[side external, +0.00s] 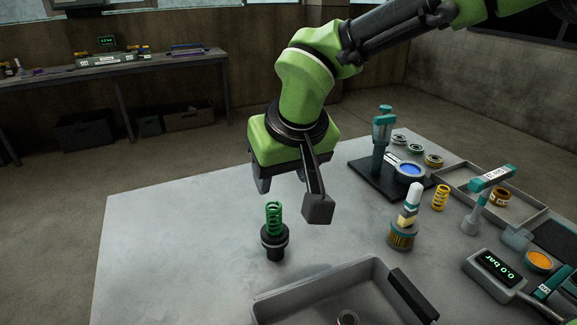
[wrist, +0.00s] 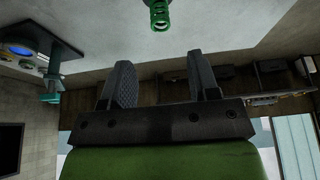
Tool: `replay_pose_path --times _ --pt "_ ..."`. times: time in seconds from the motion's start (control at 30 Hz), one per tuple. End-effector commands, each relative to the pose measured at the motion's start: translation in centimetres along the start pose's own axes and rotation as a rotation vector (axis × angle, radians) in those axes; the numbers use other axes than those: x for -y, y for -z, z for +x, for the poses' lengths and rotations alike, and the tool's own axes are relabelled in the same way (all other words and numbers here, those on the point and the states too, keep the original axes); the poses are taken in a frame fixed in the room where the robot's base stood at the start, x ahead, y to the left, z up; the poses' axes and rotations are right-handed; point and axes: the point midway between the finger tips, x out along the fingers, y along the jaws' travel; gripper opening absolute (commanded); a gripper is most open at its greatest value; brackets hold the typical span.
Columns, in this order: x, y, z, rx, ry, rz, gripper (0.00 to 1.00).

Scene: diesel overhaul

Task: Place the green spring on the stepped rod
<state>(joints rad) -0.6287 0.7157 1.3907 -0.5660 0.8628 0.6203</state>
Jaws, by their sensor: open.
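The green spring (side external: 274,218) stands upright on top of a dark stepped rod (side external: 274,241) on the grey table. The rod has a wide flange, and its upper part is hidden by the spring. In the wrist view the green spring (wrist: 160,14) shows at the top edge, beyond the fingertips. My gripper (side external: 290,198) is open and empty, above the table and slightly above and to the right of the spring. Its two fingers (wrist: 158,72) are apart with nothing between them, and they do not appear to touch the spring.
A grey tray (side external: 262,309) stands at the front. A brush-like part (side external: 402,236), an orange spring (side external: 440,197) and a teal gauge stand (side external: 382,140) are on the right. A pressure gauge (side external: 497,270) lies front right. The table's left side is clear.

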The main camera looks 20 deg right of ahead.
Motion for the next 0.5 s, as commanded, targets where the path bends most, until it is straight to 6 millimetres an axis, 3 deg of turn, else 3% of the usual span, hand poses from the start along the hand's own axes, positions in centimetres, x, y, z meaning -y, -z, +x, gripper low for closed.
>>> replay_pose_path --times 0.37,0.5 --pt "-0.3 0.1 -0.9 0.0 0.002 0.006 0.55" --pt "-3.0 0.6 -3.9 -0.005 0.02 0.052 0.55"
